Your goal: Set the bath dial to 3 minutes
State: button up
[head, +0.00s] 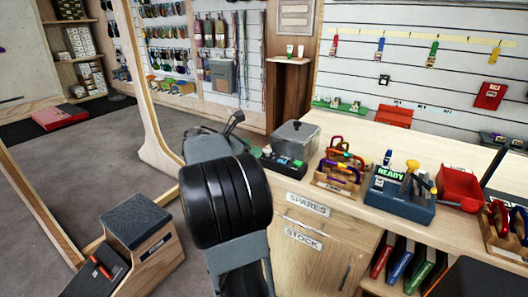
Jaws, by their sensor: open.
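The bath appears to be the grey metal box with a lid (296,136) on the left end of the wooden counter. A dark control strip (283,163) with small green and light marks runs along its front; a dial and its setting are too small to read. My gripper (236,122) is beyond my dark arm link, just left of the bath and seemingly apart from it. It is open, and I see nothing in it. My arm hides part of the counter's left end.
Right of the bath stand a wooden rack of carabiners (340,172), a blue device with a READY display (398,195) and a red bin (460,184). Drawers marked SPARES and STOCK are below. A grey-topped step box (138,215) and wooden frame stand left; grey floor lies open beyond.

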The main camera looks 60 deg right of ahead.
aim_at(267, 149)
jog(key=shift+x, duration=2.9)
jog(key=shift+a, duration=0.1)
jog(key=c, duration=0.9)
jog(key=shift+o, duration=0.2)
jog(key=shift+r, duration=0.1)
